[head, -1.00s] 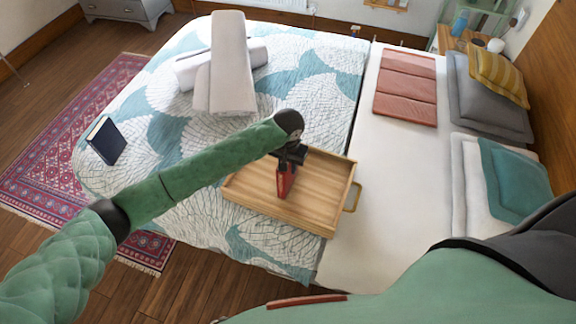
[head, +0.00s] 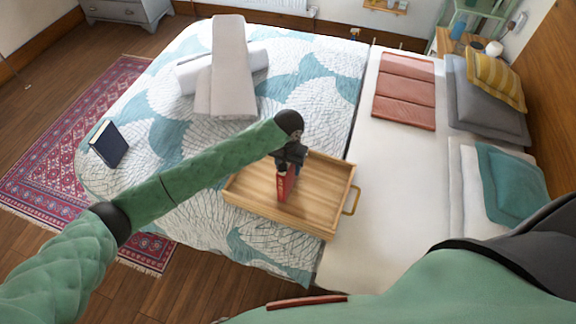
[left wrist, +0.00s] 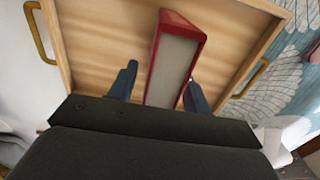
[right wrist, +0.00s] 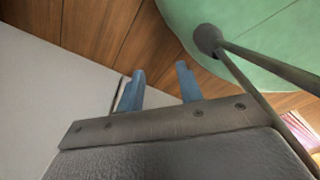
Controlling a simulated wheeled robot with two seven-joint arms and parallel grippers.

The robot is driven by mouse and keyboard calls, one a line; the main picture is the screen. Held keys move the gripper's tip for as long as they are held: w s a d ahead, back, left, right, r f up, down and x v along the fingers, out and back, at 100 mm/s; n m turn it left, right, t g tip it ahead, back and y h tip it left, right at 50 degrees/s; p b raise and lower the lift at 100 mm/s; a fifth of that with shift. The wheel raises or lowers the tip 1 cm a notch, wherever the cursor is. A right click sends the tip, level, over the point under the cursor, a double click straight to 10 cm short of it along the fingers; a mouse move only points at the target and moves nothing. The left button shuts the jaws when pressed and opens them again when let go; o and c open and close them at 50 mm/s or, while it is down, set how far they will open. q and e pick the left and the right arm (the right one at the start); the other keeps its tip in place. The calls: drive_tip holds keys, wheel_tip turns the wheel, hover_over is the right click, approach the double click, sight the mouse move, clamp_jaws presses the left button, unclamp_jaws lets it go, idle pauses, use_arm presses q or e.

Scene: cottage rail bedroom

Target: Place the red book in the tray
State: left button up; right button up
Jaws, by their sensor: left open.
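The red book (head: 286,184) is in the wooden tray (head: 322,213), standing on edge or nearly so. The tray lies on the bed and has brass handles. In the left wrist view the red book (left wrist: 176,58) shows its red cover and pale page edges, with the tray floor (left wrist: 105,45) behind it. My left gripper (head: 289,160) is over the tray at the book's upper end. Its fingers (left wrist: 158,85) are open, one on each side of the book, with gaps visible. My right gripper (right wrist: 160,85) is open and empty, away from the tray beside the bed.
A dark blue book (head: 109,144) stands on the bed's left edge. Folded grey towels (head: 225,75) lie at the back. A folded red-pink blanket (head: 405,90) and pillows (head: 490,95) are at the right. White sheet lies clear right of the tray.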

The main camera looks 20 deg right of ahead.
use_arm(q)
wheel_tip(320, 180, up, 3)
drive_tip(key=p, duration=0.2)
drive_tip(key=shift+r+p, duration=0.15)
drive_tip(key=shift+p, duration=0.15)
wheel_tip(320, 180, up, 5)
drive_tip(key=p, duration=0.4)
drive_tip(key=shift+r, duration=0.95)
use_arm(e)
drive_tip(key=s+d+r, duration=0.1)
drive_tip(key=s+r, duration=0.2)
drive_tip(key=s, duration=0.5)
drive_tip(key=shift+s+d+r+g, duration=0.2)
drive_tip(key=shift+d+r+g, duration=0.1)
drive_tip(key=shift+d, duration=0.05)
drive_tip(key=shift+d, duration=0.1)
